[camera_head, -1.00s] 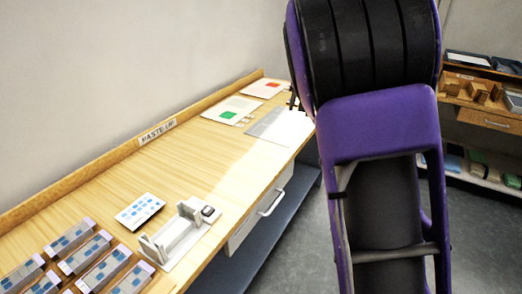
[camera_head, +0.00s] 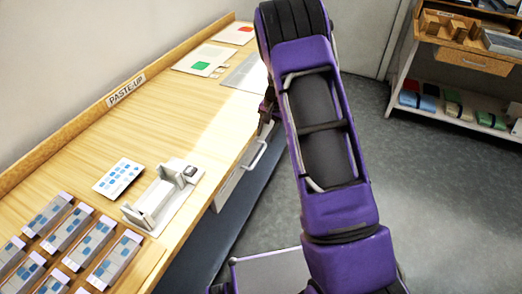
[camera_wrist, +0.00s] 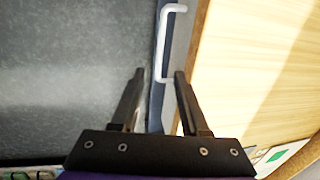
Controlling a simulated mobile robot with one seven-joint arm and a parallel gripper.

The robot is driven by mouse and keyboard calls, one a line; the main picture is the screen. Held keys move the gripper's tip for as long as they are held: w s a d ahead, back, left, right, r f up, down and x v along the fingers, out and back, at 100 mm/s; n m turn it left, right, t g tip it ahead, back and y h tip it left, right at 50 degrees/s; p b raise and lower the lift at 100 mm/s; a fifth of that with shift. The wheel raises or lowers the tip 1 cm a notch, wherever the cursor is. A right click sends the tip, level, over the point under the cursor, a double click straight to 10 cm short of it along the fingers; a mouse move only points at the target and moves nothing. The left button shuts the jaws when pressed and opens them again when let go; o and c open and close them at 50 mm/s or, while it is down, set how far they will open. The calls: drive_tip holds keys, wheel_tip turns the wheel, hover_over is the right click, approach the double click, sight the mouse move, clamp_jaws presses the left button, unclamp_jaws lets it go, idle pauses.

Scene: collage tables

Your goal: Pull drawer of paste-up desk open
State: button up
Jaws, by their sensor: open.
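The paste-up desk (camera_head: 150,135) is a long wooden bench labelled PASTE-UP at its back. Its light grey drawer (camera_head: 226,188) sits under the front edge and looks closed. The drawer's white bar handle (camera_head: 255,156) shows on the front; the same handle (camera_wrist: 165,42) is at top centre in the wrist view. My gripper (camera_wrist: 157,75) is open and empty, its fingers pointing toward the handle. The handle's near end appears between the fingertips in that picture, but I see no contact. In the head view the gripper (camera_head: 265,115) is partly hidden beside the desk's front edge.
A white jig (camera_head: 162,200), a blue-dotted card (camera_head: 119,178) and several block-filled trays (camera_head: 68,228) lie on the desk. A blue lower shelf (camera_head: 215,235) runs beneath. A wooden shelf unit (camera_head: 470,65) stands at right. Grey floor (camera_head: 400,190) is clear between.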

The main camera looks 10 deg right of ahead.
sight(260, 153)
drive_tip(key=f, duration=0.3)
drive_tip(key=a+f, duration=0.1)
drive_tip(key=f, duration=0.2)
drive_tip(key=w+f, duration=0.1)
drive_tip(key=f, duration=0.2)
drive_tip(key=shift+a+f, duration=0.1)
drive_tip(key=shift+a, duration=0.15)
clamp_jaws()
drive_tip(key=shift+w, duration=0.1)
idle(0.8)
